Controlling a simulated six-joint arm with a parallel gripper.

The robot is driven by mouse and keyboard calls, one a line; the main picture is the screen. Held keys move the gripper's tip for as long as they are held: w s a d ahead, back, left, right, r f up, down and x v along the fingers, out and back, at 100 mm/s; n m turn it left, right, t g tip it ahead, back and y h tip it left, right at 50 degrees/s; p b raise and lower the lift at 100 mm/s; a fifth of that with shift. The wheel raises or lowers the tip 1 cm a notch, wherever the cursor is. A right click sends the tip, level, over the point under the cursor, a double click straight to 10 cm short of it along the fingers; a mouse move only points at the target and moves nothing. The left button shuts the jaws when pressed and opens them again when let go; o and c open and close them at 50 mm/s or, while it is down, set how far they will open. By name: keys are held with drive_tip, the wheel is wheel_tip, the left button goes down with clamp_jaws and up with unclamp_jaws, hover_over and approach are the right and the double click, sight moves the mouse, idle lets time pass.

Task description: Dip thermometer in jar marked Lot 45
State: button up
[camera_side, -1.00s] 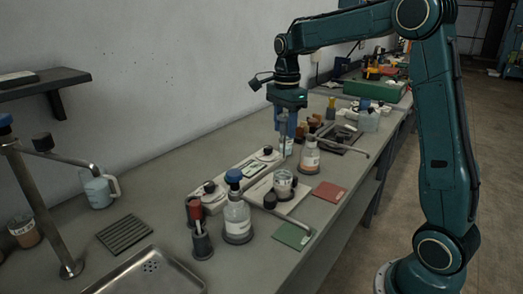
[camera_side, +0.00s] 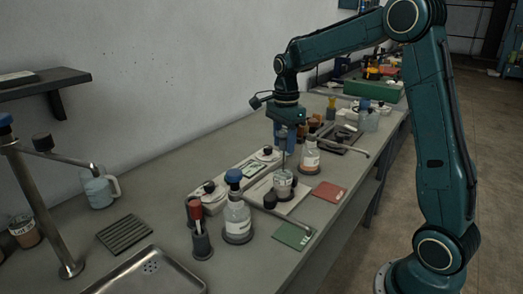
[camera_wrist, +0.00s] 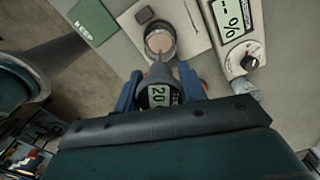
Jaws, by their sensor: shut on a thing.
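My gripper (camera_side: 284,137) is shut on a thermometer (camera_wrist: 158,96). The thermometer's round display shows between the blue fingers in the wrist view and reads about 20. Its thin probe points down in the side view, over a small open jar (camera_side: 284,185) with a pale label. The probe's lower end meets the jar's mouth in the picture; I cannot tell how deep the tip is. In the wrist view the jar (camera_wrist: 161,41) holds something pinkish, just beyond the thermometer. The label is too small to read.
The jar stands on a white plate (camera_side: 297,205) with a dark knob. A blue-capped bottle (camera_side: 237,218) is in front, and an orange-labelled bottle (camera_side: 310,158) stands close right of the probe. A green mat (camera_side: 293,236) and a red mat (camera_side: 329,192) lie near the bench edge.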

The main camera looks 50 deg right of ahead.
sight(284, 131)
drive_tip(key=shift+f, duration=3.35)
idle(1.3)
drive_tip(key=shift+r, duration=4.9)
drive_tip(key=shift+w+a, duration=0.1)
